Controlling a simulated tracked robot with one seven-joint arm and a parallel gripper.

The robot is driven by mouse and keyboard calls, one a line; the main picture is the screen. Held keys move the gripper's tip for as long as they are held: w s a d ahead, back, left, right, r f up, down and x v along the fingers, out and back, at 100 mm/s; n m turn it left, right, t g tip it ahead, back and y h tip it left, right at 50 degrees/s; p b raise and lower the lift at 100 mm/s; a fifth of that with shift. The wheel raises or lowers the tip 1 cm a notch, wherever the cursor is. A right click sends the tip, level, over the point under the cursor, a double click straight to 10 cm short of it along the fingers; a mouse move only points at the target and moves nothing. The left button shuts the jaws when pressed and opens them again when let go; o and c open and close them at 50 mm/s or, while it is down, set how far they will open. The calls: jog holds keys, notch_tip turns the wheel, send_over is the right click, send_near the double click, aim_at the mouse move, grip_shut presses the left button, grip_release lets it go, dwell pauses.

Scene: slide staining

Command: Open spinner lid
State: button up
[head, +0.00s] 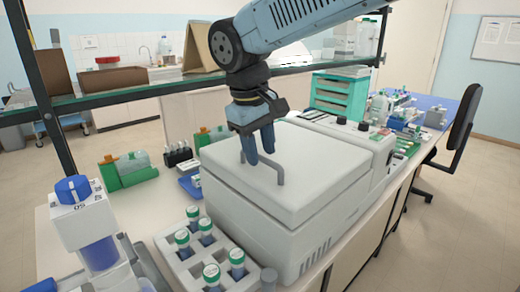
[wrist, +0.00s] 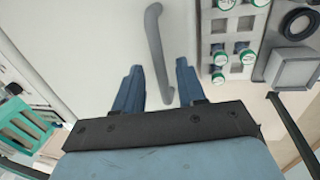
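The spinner (head: 255,235) is a big white box on the bench, and its flat lid (head: 315,150) is down. A grey bar handle (head: 270,161) stands on the lid near its front edge. The handle (wrist: 157,45) and lid (wrist: 85,60) also show in the wrist view. My gripper (head: 262,160) points down at the handle, its blue fingers apart. In the wrist view my gripper (wrist: 157,80) has the handle's near end between its fingers, with gaps on both sides. I cannot tell how deep the fingers reach along the handle.
A white rack (head: 185,268) of green-capped tubes stands close in front of the spinner. A blue-knobbed dispenser (head: 85,215) is at left. A glass shelf (head: 150,90) runs behind. Teal drawers (head: 340,95) stand behind the spinner.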

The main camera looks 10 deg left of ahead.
jog(key=shift+f, duration=0.3)
jog(key=shift+c, duration=0.3)
grip_shut()
